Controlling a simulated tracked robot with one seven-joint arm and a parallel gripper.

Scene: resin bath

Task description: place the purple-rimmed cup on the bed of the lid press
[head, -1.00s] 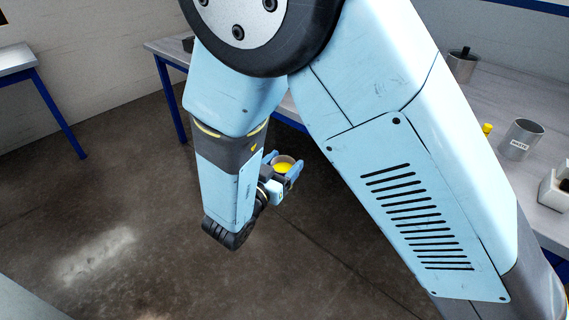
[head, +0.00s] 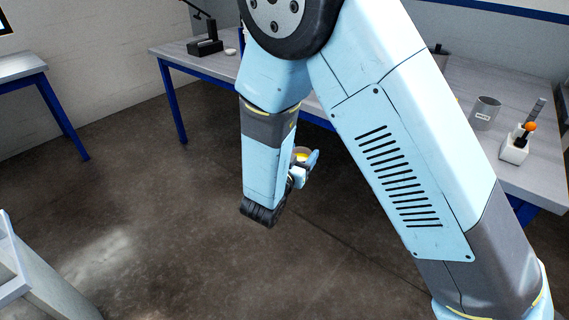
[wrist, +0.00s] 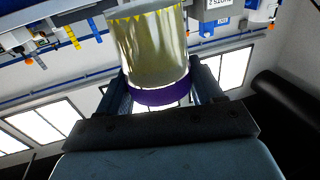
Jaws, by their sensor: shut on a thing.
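The purple-rimmed cup (wrist: 148,50) is between the two fingers of my gripper (wrist: 160,88) in the wrist view. It is clear with yellow contents, and its purple band (wrist: 160,95) lies between the fingers. In the head view my gripper (head: 305,164) is shut on the cup (head: 301,151), above open floor in front of the long table. My arm hides part of the cup's surroundings. A black device with a lever arm (head: 205,46), which looks like the lid press, stands on the far left end of the table. Its bed is too small to make out.
The long grey table (head: 185,57) has blue legs. A small white round thing (head: 231,51) lies beside the black device. A grey labelled cup (head: 484,113) and a white holder (head: 515,146) stand at the right. Another table (head: 22,66) is at left; a pale structure (head: 40,275) is lower left.

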